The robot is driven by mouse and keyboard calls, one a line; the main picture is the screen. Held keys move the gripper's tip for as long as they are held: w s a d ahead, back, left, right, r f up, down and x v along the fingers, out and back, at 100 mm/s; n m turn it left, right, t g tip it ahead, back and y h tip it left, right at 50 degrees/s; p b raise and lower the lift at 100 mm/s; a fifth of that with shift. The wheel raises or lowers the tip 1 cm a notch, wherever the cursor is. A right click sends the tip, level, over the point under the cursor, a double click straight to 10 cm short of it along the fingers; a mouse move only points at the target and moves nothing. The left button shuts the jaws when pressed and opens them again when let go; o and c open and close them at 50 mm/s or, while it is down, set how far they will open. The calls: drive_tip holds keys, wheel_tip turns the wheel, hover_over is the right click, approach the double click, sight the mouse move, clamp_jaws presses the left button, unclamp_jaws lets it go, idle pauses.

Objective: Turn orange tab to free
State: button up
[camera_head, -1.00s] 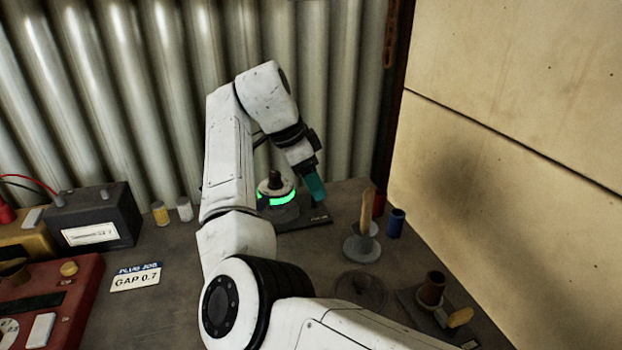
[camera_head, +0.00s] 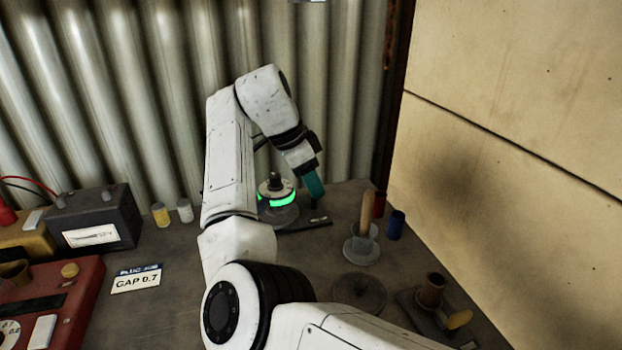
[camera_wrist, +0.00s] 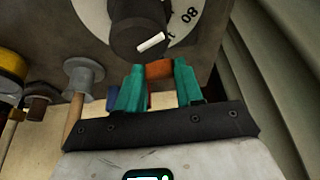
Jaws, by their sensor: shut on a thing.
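The orange tab (camera_wrist: 159,70) sits between the two teal fingers of my gripper (camera_wrist: 160,74) in the wrist view, just below a dial. My gripper is shut on it. The dial has a dark knob (camera_wrist: 138,27) with a white pointer mark and a pale scale ring (camera_wrist: 190,22) with numbers. In the head view, my gripper (camera_head: 315,188) points down at the right side of the dial unit, which has a lit green ring (camera_head: 277,197). The tab cannot be made out in the head view.
A wooden-handled tool (camera_head: 366,215) stands in a grey holder right of my gripper, near red (camera_head: 379,204) and blue (camera_head: 396,223) cups. A dark battery box (camera_head: 98,218), yellow and white pots and a "GAP 0.7" card (camera_head: 136,281) are at left. Corrugated wall stands behind.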

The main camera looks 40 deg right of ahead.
drive_tip(key=n+p, duration=0.1)
drive_tip(key=p, duration=0.1)
drive_tip(key=n+t+p, duration=0.1)
drive_tip(key=n+p, duration=0.1)
drive_tip(key=shift+s+r, duration=0.1)
drive_tip(key=shift+r, duration=0.2)
drive_tip(key=n+t+p, duration=0.2)
drive_tip(key=n+p, duration=0.3)
drive_tip(key=p, duration=0.1)
drive_tip(key=shift+s+n, duration=0.15)
drive_tip(key=shift+n, duration=0.25)
drive_tip(key=n+t+p, duration=0.1)
drive_tip(key=n+p, duration=0.1)
drive_tip(key=p, duration=0.1)
drive_tip(key=n+t+y+p, duration=0.1)
drive_tip(key=n+p, duration=0.1)
drive_tip(key=p, duration=0.1)
drive_tip(key=shift+s+d+n, duration=0.1)
drive_tip(key=shift+n, duration=0.2)
drive_tip(key=n+y+p, duration=0.1)
drive_tip(key=n+p, duration=0.1)
drive_tip(key=p, duration=0.1)
drive_tip(key=shift+f+n, duration=0.1)
drive_tip(key=shift+n, duration=0.3)
drive_tip(key=shift+f+n+t+p, duration=0.1)
drive_tip(key=shift+n+t+p, duration=0.3)
drive_tip(key=shift+n+p, duration=0.35)
drive_tip(key=shift+f, duration=0.1)
drive_tip(key=o, duration=1)
drive_tip(key=shift+o, duration=0.2)
